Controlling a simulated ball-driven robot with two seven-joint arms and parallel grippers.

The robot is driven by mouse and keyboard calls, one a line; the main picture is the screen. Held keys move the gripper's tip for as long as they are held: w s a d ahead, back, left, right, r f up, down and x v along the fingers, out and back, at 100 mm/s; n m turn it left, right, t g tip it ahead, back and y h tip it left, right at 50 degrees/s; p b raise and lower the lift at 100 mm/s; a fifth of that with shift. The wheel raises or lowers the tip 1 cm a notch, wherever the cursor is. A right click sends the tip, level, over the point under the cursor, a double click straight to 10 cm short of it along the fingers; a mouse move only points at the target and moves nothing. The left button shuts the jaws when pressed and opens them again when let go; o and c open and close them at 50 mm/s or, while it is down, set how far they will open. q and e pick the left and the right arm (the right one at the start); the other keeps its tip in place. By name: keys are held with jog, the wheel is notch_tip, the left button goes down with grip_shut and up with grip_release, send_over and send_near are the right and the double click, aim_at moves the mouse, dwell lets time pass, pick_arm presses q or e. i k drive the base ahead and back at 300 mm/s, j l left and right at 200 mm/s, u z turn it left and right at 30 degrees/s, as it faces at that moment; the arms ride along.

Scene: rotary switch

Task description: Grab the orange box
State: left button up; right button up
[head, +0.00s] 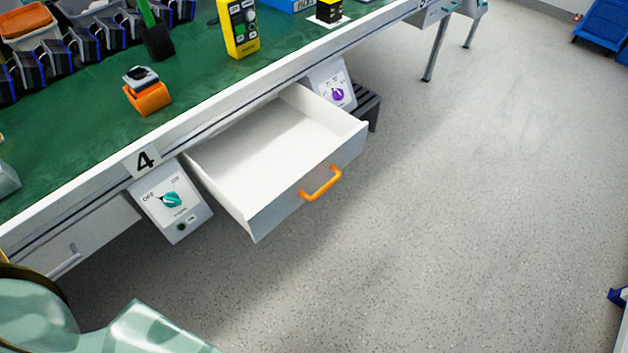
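A small orange box-like piece (150,99) sits on the green worktop, left of the open drawer, with a grey and black device (141,76) on top of it. An orange bin (24,20) with a pale rim and something inside is cut by the top left edge. I cannot tell which of the two the task names. Neither gripper is in view. Only pale green parts of my own body show at the bottom left, well away from both orange things.
An empty white drawer (270,150) with an orange handle (321,183) stands open from the bench. Switch panels with a teal knob (171,199) and a purple knob (338,94) flank it. A yellow meter (239,27) stands on the worktop (195,75).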

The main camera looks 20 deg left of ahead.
aim_at(150, 103)
jog(key=u, duration=1.65)
jog(key=l+u, duration=0.2)
jog(key=l, duration=0.2)
